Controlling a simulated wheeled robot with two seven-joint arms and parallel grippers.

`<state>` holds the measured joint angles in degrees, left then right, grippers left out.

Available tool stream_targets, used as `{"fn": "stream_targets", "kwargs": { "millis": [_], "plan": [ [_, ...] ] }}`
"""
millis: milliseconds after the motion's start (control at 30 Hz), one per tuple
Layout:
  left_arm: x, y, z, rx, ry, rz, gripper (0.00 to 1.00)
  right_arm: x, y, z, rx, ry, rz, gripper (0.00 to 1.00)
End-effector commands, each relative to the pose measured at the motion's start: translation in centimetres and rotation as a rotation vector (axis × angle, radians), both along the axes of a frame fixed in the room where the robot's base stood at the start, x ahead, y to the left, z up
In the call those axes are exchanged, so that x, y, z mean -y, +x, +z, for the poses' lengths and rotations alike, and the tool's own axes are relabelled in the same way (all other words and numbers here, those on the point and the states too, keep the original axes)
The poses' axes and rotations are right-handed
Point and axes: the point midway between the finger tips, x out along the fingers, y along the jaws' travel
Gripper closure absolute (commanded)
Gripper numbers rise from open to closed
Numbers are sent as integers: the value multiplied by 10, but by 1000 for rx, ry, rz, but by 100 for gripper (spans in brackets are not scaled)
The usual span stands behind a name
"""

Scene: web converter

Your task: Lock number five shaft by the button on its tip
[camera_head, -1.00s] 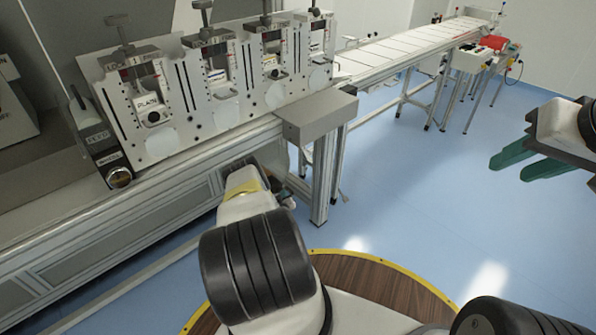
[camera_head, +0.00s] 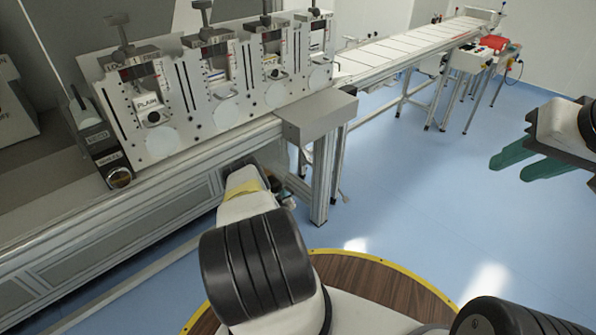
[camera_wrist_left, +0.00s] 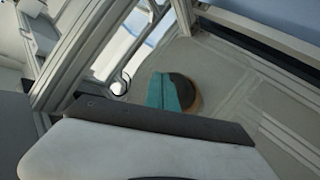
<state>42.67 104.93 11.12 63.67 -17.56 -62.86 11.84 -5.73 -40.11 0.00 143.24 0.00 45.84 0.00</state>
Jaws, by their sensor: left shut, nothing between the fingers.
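In the left wrist view, the teal fingers of my left gripper (camera_wrist_left: 164,92) are together with nothing between them. Just beside their tips, to the right, is a round knob-like end (camera_wrist_left: 187,93) with a dark face and a tan rim, set against a grey panel. The fingers partly cover it; I cannot tell whether they touch it. No number is readable on it, so I cannot tell whether it is shaft five. In the head view my left wrist is low by the converter's frame and the fingertips are hidden. My right gripper (camera_head: 526,165) is open and empty at the right.
The converter's stations with upright plates (camera_head: 170,110) stand on a long metal frame (camera_head: 120,215). A grey box (camera_head: 312,116) juts out at the frame's right end. A conveyor (camera_head: 410,45) runs to the back right. Open blue floor (camera_head: 440,200) lies at the right.

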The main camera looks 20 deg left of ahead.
Motion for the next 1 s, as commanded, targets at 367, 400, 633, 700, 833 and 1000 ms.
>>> {"fn": "stream_targets", "kwargs": {
  "millis": [367, 400, 633, 700, 833, 1000],
  "plan": [
    [-1, 0, 0, 0, 0, 0, 100, 0, 0, 0, 0, 0, 0, 64],
    [-1, 1, 0, 0, 0, 0, 100, 0, 0, 0, 0, 0, 0, 64],
    [-8, 3, 0, 0, 0, 0, 100, 0, 0, 0, 0, 0, 0, 64],
    [-9, 4, 1, 1, 0, 0, 100, 0, 0, 0, 0, 0, 0, 64],
    [-9, 4, 1, 1, 0, 0, 100, 0, 0, 0, 0, 0, 0, 64],
    [-10, 4, 1, 2, 1, 1, 100, 0, 0, 0, 0, 0, 0, 64]
  ]
}}
